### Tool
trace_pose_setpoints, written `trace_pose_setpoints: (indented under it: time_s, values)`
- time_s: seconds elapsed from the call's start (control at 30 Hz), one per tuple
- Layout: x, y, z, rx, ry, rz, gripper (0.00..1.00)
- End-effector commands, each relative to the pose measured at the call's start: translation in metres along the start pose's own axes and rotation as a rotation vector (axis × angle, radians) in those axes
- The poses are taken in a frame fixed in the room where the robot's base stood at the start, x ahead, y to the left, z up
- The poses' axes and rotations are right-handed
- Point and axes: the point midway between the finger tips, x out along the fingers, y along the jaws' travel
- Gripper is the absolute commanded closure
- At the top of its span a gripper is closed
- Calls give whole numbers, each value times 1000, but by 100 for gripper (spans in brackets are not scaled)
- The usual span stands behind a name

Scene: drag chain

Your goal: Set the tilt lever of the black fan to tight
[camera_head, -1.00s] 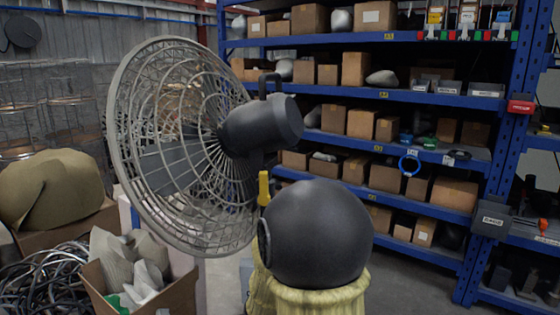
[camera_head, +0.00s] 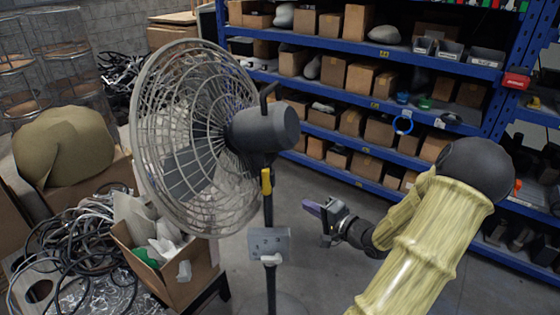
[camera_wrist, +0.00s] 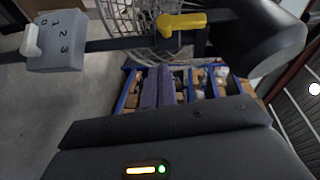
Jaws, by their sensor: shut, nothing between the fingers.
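The black fan stands upright, with a wide grey wire cage (camera_head: 195,135) and a dark motor housing (camera_head: 268,128). Its yellow tilt lever (camera_head: 266,182) sits just below the housing and lies nearly along the pole. In the wrist view the pole runs sideways and the yellow lever (camera_wrist: 182,22) shows at the top. Lower on the pole is a grey switch box (camera_head: 268,243), numbered in the wrist view (camera_wrist: 58,45). My gripper (camera_head: 311,208) is shut and empty, right of the pole and lower than the lever. Its purple fingers (camera_wrist: 158,88) touch nothing.
A cardboard box (camera_head: 172,280) with crumpled stuff and tangled cables (camera_head: 80,245) lie left of the pole. Blue shelving (camera_head: 350,133) with boxes fills the back. Grey floor between fan and shelving is clear.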

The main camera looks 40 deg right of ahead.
Motion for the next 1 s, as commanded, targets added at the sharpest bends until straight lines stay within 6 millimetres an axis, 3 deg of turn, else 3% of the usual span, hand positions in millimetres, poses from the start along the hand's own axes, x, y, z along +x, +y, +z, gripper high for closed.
trace_pose_setpoints:
  time_s: [0.03, 0.13, 0.57, 0.77, 1.0]
  values:
    - [-13, -20, -8, 41, 9, -45, 100]
    - [-26, -34, -13, 93, 7, -113, 100]
    - [-30, -36, -13, 113, 2, -140, 100]
    - [-15, -39, -13, 111, 0, -141, 100]
    - [25, -45, -13, 114, -1, -140, 100]
